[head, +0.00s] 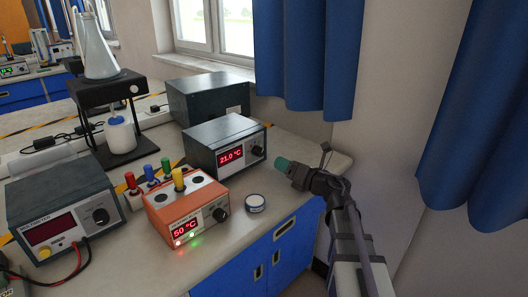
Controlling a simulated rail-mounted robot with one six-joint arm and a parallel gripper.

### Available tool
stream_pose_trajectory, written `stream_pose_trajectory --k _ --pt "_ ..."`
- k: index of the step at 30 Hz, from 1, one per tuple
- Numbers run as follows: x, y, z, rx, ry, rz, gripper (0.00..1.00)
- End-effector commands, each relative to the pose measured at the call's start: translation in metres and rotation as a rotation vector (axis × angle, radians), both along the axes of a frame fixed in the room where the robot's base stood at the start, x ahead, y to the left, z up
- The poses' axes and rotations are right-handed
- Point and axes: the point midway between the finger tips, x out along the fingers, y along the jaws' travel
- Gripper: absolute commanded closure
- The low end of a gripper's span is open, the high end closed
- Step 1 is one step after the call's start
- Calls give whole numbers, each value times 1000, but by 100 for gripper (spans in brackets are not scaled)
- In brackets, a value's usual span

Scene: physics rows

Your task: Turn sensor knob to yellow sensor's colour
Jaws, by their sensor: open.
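An orange box (185,208) on the bench shows "50 °C" in red and has a dark knob (221,214) at the right of its front. A red light and a green light glow low on its front. A yellow sensor (179,179) stands upright on its top. A red sensor (131,183), a blue sensor (150,175) and a green sensor (166,166) stand in a row just behind it. Colour marks around the knob are too small to read. My gripper (283,164) is open, right of and apart from the orange box, near the bench's right end.
A grey unit (215,140) reading "21.0 °C" stands behind the orange box, with its own knob (257,151). A small round tin (255,203) lies between the orange box and my arm. A multimeter (60,205) with leads is at left. A stand (108,92) holds a flask.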

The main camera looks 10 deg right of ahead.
Motion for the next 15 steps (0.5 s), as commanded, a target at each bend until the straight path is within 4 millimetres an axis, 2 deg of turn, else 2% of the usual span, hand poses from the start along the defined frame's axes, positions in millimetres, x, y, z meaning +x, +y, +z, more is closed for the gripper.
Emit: stream_pose_trajectory --k 3,5,11,15 --pt "1 -1 0 -195 -127 -8 39" --pt "1 -1 0 -239 -155 -9 39" --pt "9 3 0 -250 -162 -7 39" --pt "32 17 0 -249 -162 -5 39"
